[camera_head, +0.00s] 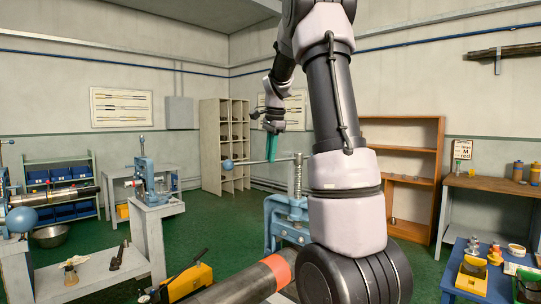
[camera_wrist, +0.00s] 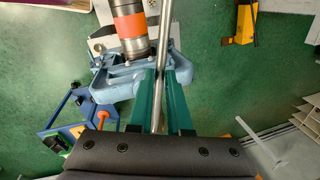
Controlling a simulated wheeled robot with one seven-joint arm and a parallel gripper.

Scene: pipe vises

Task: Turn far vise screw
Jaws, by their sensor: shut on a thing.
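A blue vise (camera_head: 285,222) stands in the middle of the head view, partly hidden by my arm. Its threaded screw (camera_head: 298,177) is upright, with a steel handle bar (camera_head: 248,162) across the top, ending in a blue ball (camera_head: 228,164) at the left. My gripper (camera_head: 271,158), with teal fingers pointing down, is shut on the handle bar between ball and screw. In the wrist view the bar (camera_wrist: 164,35) runs between the fingertips (camera_wrist: 161,75), above the blue vise body (camera_wrist: 115,90). A dark pipe with an orange band (camera_wrist: 129,25) lies in this vise.
Another blue vise (camera_head: 146,180) stands on a grey pedestal (camera_head: 152,235) at the left. A yellow tool (camera_head: 190,280) is in front. Shelves (camera_head: 410,165) line the back; green floor lies open between.

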